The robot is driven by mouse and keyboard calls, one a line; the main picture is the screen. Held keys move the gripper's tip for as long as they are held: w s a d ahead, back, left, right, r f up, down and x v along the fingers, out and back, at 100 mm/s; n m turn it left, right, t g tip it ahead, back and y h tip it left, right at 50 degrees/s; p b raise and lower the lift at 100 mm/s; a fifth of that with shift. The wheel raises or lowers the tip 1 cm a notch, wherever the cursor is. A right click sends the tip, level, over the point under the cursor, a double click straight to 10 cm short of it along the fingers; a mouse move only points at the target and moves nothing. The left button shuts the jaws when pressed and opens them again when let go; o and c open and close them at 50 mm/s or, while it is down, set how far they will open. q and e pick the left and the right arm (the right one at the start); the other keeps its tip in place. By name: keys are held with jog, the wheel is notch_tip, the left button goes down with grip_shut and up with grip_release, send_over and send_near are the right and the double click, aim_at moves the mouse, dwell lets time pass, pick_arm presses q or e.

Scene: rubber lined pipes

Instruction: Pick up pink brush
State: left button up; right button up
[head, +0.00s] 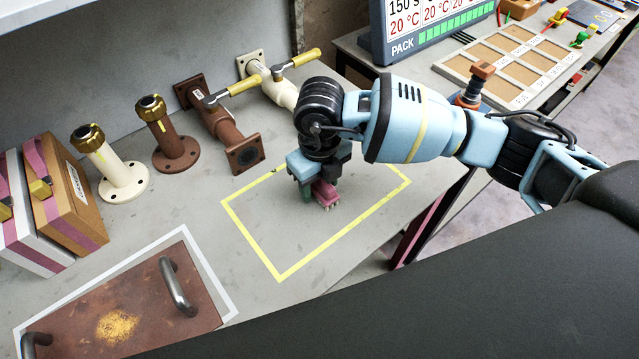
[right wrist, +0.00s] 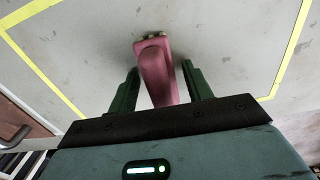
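The pink brush (head: 326,194) is on the grey table inside the yellow taped rectangle, below my right gripper (head: 314,186), which hides part of it in the head view. In the right wrist view the brush (right wrist: 156,72) lies between the two green fingers of my right gripper (right wrist: 160,78). The fingers are apart, one on each side of the brush, with a visible gap at least on the right side. I cannot tell whether the left finger touches it. My left gripper is not in view.
Cream and brown pipes (head: 215,118) with flanges and yellow-handled valves stand along the back. Boxes (head: 60,190) stand at the left. A rusty plate (head: 118,305) with handles lies at front left. The taped rectangle (head: 250,235) is otherwise clear. A second table with a compartment tray (head: 510,62) stands at right.

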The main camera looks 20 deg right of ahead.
jog(key=c, duration=0.9)
jog(key=shift+r, duration=0.2)
jog(key=shift+r, duration=0.7)
notch_tip(320, 180, up, 2)
jog(key=shift+s+a, duration=0.1)
jog(key=shift+s, duration=0.05)
jog(key=s+a, duration=0.2)
jog(key=s, duration=0.2)
jog(key=s+a+r, duration=0.1)
jog(key=s+a, duration=0.1)
jog(key=s, duration=0.3)
jog(key=s+a, duration=0.2)
jog(key=s, duration=0.3)
jog(key=shift+s+a+r, duration=0.15)
jog(key=shift+a, duration=0.05)
